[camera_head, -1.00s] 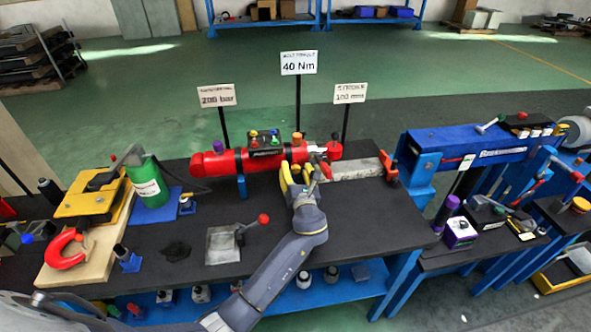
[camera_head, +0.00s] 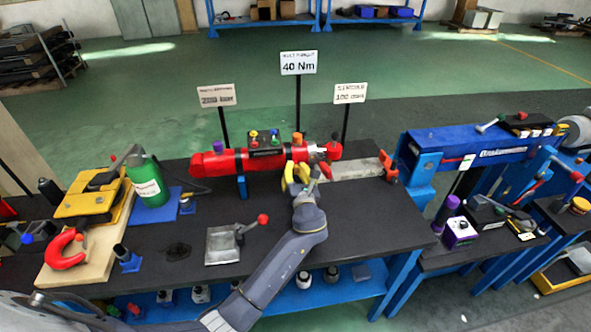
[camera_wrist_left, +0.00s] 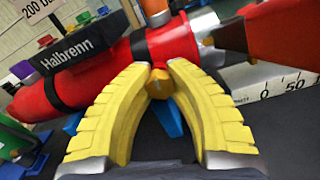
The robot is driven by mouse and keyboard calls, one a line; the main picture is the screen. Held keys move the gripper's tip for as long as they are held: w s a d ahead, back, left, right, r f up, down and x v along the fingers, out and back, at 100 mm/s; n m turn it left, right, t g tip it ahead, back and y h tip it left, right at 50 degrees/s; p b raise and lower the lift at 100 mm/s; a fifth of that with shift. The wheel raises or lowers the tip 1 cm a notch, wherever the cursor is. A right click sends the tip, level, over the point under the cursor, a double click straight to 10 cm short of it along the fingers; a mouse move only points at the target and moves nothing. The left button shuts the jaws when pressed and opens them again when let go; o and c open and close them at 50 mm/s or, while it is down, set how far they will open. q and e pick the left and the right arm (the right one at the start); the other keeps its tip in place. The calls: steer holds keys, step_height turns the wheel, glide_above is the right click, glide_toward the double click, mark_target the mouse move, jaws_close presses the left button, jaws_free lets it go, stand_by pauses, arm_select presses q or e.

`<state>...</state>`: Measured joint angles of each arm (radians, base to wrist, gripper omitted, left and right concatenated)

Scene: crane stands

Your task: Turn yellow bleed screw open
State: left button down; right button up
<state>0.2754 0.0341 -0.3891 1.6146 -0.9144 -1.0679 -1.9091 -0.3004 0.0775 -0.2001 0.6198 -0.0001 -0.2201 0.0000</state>
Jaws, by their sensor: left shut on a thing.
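A red hydraulic cylinder (camera_head: 216,163) lies across the bench, and it fills the upper part of the left wrist view (camera_wrist_left: 65,92). The small yellow-orange bleed screw (camera_wrist_left: 158,83) sits at the cylinder's lower side in the wrist view. My left gripper (camera_wrist_left: 159,72) has its two curved yellow fingers closed around the screw, with the tips touching its sides. In the head view, my left gripper (camera_head: 297,172) is at the cylinder's right part and hides the screw. How far the screw is turned cannot be told. My right gripper is not in view.
A black block (camera_head: 266,140) with several coloured knobs and an orange knob (camera_head: 297,138) sit on top of the cylinder. A scale (camera_head: 355,168) lies to the right. A grey plate with a red-knobbed lever (camera_head: 224,245) stands in front. Bench space right of my arm is clear.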

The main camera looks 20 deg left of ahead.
arm_select(q)
steer(key=shift+r+n, duration=0.1)
steer(key=shift+n, duration=2.1)
steer(key=c, duration=1.1)
jaws_free()
steer(key=v, duration=1.2)
